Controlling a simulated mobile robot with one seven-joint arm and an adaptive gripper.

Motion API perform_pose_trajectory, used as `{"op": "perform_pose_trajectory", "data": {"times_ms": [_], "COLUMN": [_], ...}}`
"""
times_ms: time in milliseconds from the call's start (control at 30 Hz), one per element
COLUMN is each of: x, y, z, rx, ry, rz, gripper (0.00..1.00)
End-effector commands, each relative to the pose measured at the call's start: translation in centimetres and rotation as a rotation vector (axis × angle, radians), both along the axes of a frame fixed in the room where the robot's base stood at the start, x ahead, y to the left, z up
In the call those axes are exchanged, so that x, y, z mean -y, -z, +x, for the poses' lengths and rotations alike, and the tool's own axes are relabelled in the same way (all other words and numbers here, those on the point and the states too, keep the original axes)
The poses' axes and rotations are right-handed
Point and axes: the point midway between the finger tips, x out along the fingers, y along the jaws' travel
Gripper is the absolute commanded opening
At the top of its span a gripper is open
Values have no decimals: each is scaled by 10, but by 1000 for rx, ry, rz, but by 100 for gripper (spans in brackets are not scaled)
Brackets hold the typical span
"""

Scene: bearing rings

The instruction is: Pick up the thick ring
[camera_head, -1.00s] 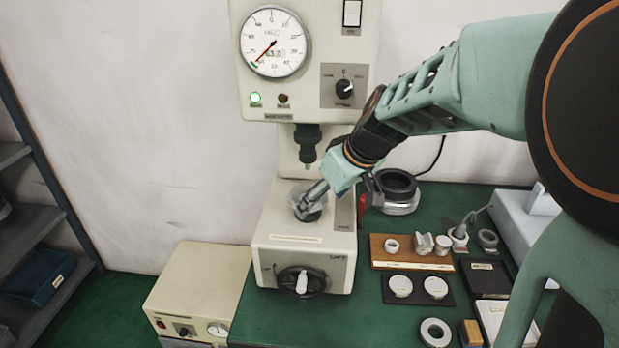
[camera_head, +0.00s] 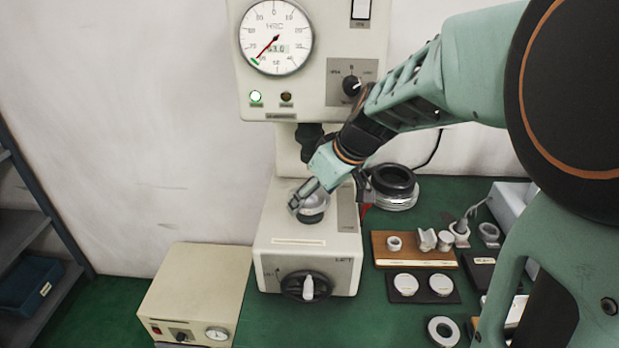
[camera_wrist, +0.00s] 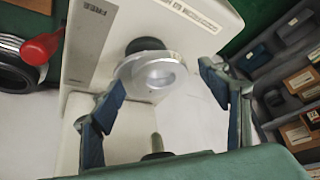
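A pale metal ring (camera_head: 313,213) sits on the dark round anvil of the hardness tester (camera_head: 300,257). The wrist view shows the ring (camera_wrist: 152,74) from above, with a bright inner face. It looks like the thick ring, but I cannot be sure of its thickness. My gripper (camera_head: 302,198) is just over the ring in the head view and partly hides it. In the wrist view my gripper (camera_wrist: 160,95) is open, its two fingers wide apart with nothing between their tips. The ring lies beyond the fingertips, apart from them.
The indenter (camera_wrist: 157,143) of the tester is close to my fingers. On the green table to the right are a wooden block with small parts (camera_head: 415,262), two white discs on a black pad (camera_head: 424,288), a flat ring (camera_head: 443,331) and a black-and-silver round stack (camera_head: 394,187).

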Motion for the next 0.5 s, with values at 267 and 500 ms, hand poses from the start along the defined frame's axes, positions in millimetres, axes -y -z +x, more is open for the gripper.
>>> {"op": "perform_pose_trajectory", "data": {"times_ms": [267, 500], "x": [0, 0], "y": [0, -1], "z": [0, 1], "rx": [0, 2], "ry": [0, 0], "rz": [0, 0], "gripper": [36, 10]}}
